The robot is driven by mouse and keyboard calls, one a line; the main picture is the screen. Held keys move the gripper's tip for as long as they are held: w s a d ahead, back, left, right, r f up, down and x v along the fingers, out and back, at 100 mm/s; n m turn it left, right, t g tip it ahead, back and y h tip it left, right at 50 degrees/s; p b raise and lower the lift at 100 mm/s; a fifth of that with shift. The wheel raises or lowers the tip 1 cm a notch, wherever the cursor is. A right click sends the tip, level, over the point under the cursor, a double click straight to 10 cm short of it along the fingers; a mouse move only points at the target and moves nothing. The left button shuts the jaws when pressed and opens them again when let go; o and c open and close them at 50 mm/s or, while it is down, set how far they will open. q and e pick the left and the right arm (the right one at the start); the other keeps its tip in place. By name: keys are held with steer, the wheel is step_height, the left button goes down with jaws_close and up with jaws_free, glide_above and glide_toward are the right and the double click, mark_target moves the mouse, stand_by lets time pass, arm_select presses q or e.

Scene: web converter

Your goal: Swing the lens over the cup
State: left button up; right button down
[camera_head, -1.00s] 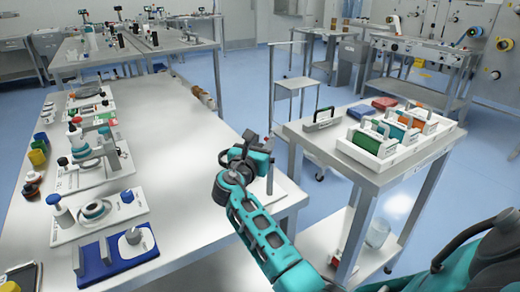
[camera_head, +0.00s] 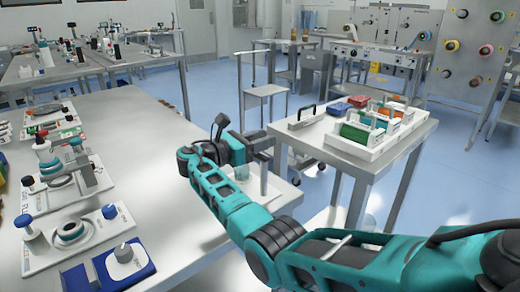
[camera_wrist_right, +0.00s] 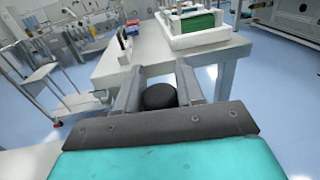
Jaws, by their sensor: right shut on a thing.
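In the head view my right gripper (camera_head: 262,147) is at the right edge of the long white table. In the right wrist view, its two grey fingers are around a black round knob-like thing (camera_wrist_right: 160,97), which it holds. I cannot tell whether this belongs to the lens. Below the gripper in the head view, a grey upright post (camera_head: 264,180) stands on a pale base plate (camera_head: 284,192), partly hidden by my arm. I cannot make out the lens or the cup with certainty. My left gripper is not in view.
The long table (camera_head: 150,130) is mostly clear in the middle. A blue-based device (camera_head: 122,268) and a white-based device (camera_head: 78,236) stand along its left side. To the right, a side table (camera_head: 405,150) carries a white tray (camera_head: 348,148) with coloured boxes.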

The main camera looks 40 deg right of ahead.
arm_select(q)
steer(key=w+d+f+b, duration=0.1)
steer(key=b, duration=0.1)
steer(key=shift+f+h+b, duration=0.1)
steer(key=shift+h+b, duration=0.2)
arm_select(e)
steer(key=m+g, duration=0.1)
steer(key=g, duration=0.1)
steer(key=shift+s+d+m+g, duration=0.15)
steer(key=shift+d+m+g, duration=0.15)
steer(key=shift+m+g, duration=0.1)
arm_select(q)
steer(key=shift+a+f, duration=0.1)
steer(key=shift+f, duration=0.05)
arm_select(e)
steer(key=c, duration=0.8)
jaws_free()
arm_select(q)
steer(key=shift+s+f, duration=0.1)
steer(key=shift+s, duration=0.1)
